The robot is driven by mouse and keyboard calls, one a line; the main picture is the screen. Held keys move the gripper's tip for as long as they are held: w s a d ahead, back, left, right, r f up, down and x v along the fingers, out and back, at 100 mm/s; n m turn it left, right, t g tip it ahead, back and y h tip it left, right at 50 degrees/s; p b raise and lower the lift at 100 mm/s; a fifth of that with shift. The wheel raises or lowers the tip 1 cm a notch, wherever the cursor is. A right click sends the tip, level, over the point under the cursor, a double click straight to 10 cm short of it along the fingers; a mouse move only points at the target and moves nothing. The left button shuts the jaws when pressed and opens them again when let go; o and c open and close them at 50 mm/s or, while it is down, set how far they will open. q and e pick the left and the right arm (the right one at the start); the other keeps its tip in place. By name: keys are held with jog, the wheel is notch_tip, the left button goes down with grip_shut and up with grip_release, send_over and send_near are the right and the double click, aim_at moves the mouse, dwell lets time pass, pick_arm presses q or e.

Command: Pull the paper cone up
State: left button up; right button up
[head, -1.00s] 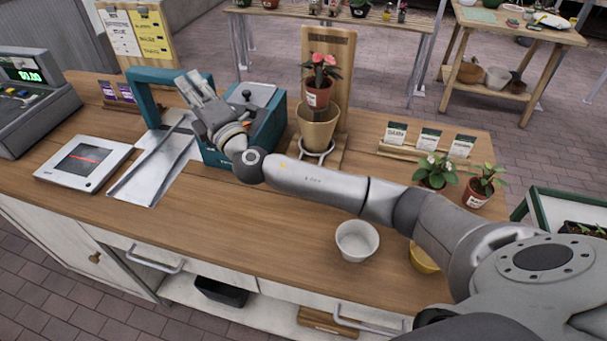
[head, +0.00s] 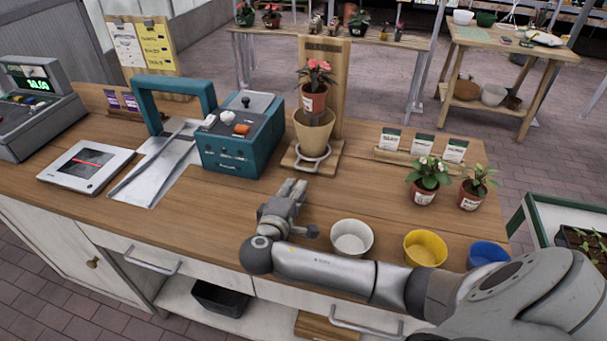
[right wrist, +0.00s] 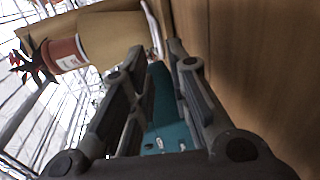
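A tan paper cone (head: 314,135) sits in a metal ring holder (head: 313,155) on a wooden stand with a tall back board. A red-brown pot with a pink-flowered plant (head: 314,98) is in the cone's mouth, its upper part above the rim. My right gripper (head: 293,188) is over the counter, in front of the stand and apart from the cone. In the right wrist view its fingers (right wrist: 158,55) are spread with nothing between them. The cone (right wrist: 112,35) and pot (right wrist: 66,54) show at upper left there. My left gripper is not in view.
A teal machine (head: 240,150) stands left of the stand. White (head: 351,238), yellow (head: 425,249) and blue (head: 488,254) pots line the front right. Two potted plants (head: 427,180) and seed packets (head: 422,146) are behind them. A cash register (head: 38,105) is far left.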

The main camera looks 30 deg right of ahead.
aim_at(305, 170)
jog(key=p+x, duration=0.1)
jog(key=x, duration=0.9)
jog(key=shift+w+r, duration=0.1)
grip_shut()
jog(key=shift+a, duration=0.1)
